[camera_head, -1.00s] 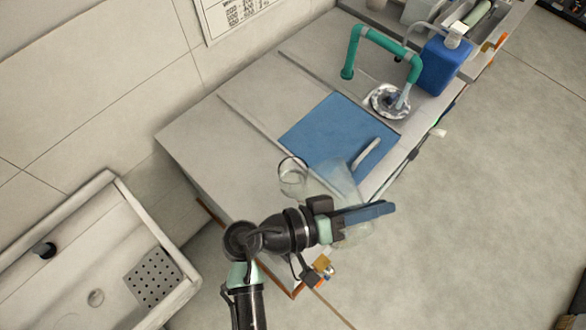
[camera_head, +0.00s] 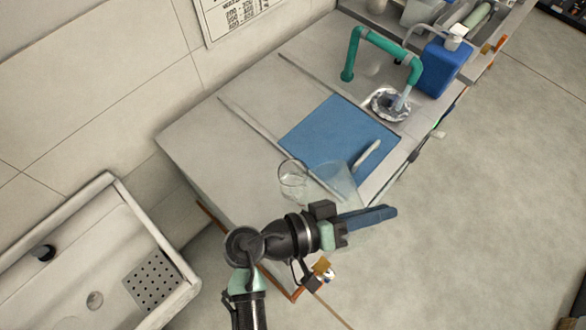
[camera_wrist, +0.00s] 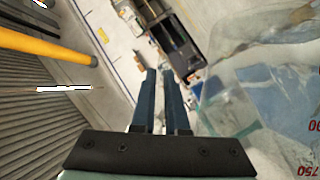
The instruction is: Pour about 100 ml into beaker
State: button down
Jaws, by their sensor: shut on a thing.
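A clear glass beaker (camera_head: 293,181) stands on the light bench top, just left of the blue mat's near edge. My gripper (camera_head: 388,212) is at the bench's front edge, to the right of and nearer than the beaker. It is shut on a clear vessel (camera_head: 342,186), whose faint wide body spreads from the fingers toward the beaker. The vessel looks tilted. In the wrist view the fingers (camera_wrist: 161,75) are close together, and the vessel (camera_wrist: 262,95) with red volume numbers fills the right side. Its mouth and any liquid level cannot be made out.
The blue mat (camera_head: 325,135) holds a pale, curved object (camera_head: 367,157). A separate sink (camera_head: 60,270) is at the left.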

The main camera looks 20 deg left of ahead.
dwell(0.9)
jog(key=shift+s+d+f+m+y+b, duration=0.15)
jog(key=shift+d+f+m+y+b, duration=0.15)
jog(key=shift+f+m+b, duration=0.25)
jog(key=s+d+f+m+y+b, duration=0.1)
jog(key=d+f+m+y+b, duration=0.1)
jog(key=f+b, duration=0.5)
jog(key=s+d+f+m+t+y+b, duration=0.1)
jog(key=d+f+m+y+b, duration=0.1)
jog(key=f+b, duration=0.5)
jog(key=d+m+b, duration=0.1)
jog(key=m+b, duration=0.1)
jog(key=shift+s+m+b, duration=0.35)
jog(key=shift+b, duration=0.05)
